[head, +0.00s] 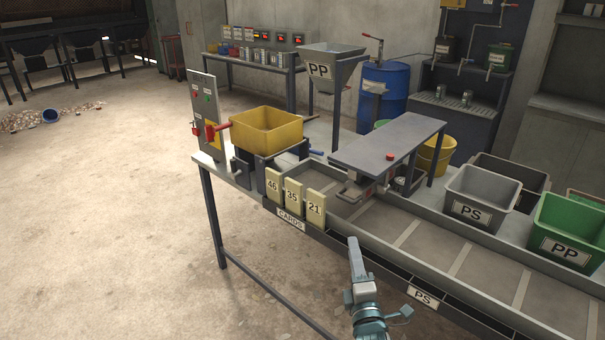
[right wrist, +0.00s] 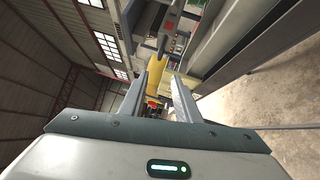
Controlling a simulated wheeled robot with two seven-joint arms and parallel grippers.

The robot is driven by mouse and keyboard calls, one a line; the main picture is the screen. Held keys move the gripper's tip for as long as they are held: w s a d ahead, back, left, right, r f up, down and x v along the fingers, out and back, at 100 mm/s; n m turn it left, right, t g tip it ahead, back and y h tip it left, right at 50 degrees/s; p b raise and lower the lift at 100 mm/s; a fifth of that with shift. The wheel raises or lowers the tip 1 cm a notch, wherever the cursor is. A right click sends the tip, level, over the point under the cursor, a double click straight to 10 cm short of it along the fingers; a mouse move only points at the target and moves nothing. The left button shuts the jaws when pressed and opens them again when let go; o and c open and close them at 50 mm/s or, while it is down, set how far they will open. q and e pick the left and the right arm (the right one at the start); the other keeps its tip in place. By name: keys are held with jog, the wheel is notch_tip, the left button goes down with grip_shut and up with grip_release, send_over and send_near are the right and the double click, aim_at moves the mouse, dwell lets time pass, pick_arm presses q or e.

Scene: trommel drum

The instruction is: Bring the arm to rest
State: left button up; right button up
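My right gripper (head: 354,243) hangs in the air in front of the table's front edge in the head view, close to the PS label (head: 422,297). In the right wrist view its two fingers (right wrist: 166,76) stand apart with a clear gap. Nothing is held between them. A yellow thing shows beyond the fingertips there, apart from them; I cannot tell what it is. My left gripper is not in view.
The table carries a yellow bin (head: 266,131), upright cards (head: 292,196), a raised grey shelf (head: 387,146), a grey PS bin (head: 481,197) and a green PP bin (head: 567,231). The floor (head: 110,230) left of the table is open.

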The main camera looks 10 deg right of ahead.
jog(key=s+a+f+m+g+y, duration=0.1)
jog(key=s+a+f+m+g, duration=0.1)
jog(key=f, duration=1)
jog(key=s+a+f+m+g+y, duration=0.1)
jog(key=s+f+m+g, duration=0.15)
jog(key=f, duration=0.95)
jog(key=s+a+f+m+g, duration=0.1)
jog(key=s+f+g, duration=0.1)
jog(key=s+f, duration=0.5)
jog(key=s+f+m+g, duration=0.2)
jog(key=s+f, duration=0.1)
jog(key=f, duration=0.8)
jog(key=s+f+m+g, duration=0.2)
jog(key=s+f+g, duration=0.1)
jog(key=s+f, duration=0.85)
jog(key=s+d+f+m+g, duration=0.2)
jog(key=s+f, duration=0.2)
jog(key=s, duration=0.7)
jog(key=s+d+f+m+g, duration=0.2)
jog(key=s+f, duration=0.2)
jog(key=s, duration=0.7)
jog(key=s+d+f+m+g, duration=0.2)
jog(key=s+f+g, duration=0.1)
jog(key=s, duration=0.8)
jog(key=shift+s+d+f+b, duration=0.15)
jog(key=shift+f+b, duration=0.25)
jog(key=shift+f, duration=0.25)
jog(key=shift+m, duration=0.25)
